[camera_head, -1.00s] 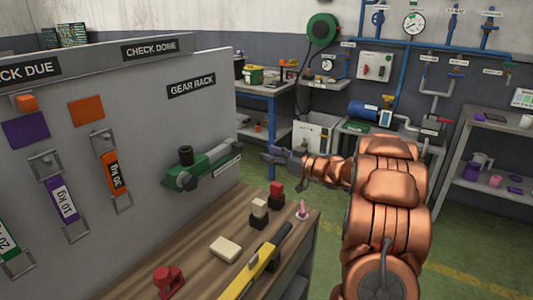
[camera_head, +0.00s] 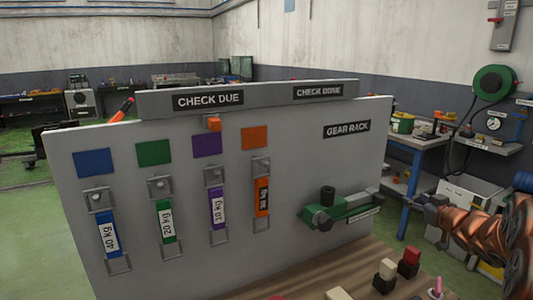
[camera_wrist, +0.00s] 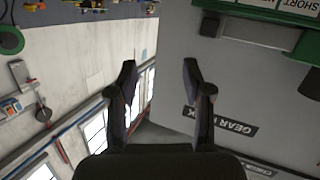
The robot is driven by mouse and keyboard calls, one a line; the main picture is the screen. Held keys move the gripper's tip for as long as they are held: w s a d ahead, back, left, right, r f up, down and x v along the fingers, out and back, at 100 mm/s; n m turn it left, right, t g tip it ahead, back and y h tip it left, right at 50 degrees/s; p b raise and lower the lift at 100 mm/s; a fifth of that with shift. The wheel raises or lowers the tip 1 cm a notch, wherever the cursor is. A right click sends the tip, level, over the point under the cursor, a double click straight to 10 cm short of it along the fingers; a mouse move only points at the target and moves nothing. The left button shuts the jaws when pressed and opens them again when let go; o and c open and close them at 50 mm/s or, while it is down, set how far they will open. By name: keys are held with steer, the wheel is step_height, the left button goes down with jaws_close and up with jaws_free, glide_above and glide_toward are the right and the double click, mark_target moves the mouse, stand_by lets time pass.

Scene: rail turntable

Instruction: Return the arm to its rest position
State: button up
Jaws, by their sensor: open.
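My gripper (camera_wrist: 160,68) is open and empty in the wrist view, its two dark fingers apart with nothing between them. In the head view my gripper (camera_head: 420,203) is small, at the right, beyond the right edge of the grey board (camera_head: 290,165). My copper-coloured arm runs from it to the right picture edge, where it is cut off. The wrist view looks along the board, with the GEAR RACK sign (camera_wrist: 220,121) turned over at the right. I see no gap or contact clearly between gripper and board.
A green device (camera_head: 340,212) is mounted on the board, near a wooden bench (camera_head: 300,285) with small blocks. Coloured weight tags, such as the orange one (camera_head: 262,197), hang on the board. A blue-legged workbench (camera_head: 412,175) stands behind my gripper. Green floor (camera_head: 25,220) is open at left.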

steer(key=s+a+f+m+g, duration=0.1)
steer(key=s+a+g, duration=0.5)
steer(key=s, duration=1)
steer(key=s+a+f+g+p, duration=0.1)
steer(key=s+a+f+g, duration=0.3)
steer(key=s+a, duration=0.8)
steer(key=s+a+f+m+g+h+p, duration=0.1)
steer(key=s+a+g, duration=0.6)
steer(key=s, duration=1.4)
steer(key=shift+s+a+f+m+g, duration=0.3)
steer(key=shift+a+f, duration=0.4)
steer(key=shift+a, duration=0.55)
steer(key=shift+d, duration=0.15)
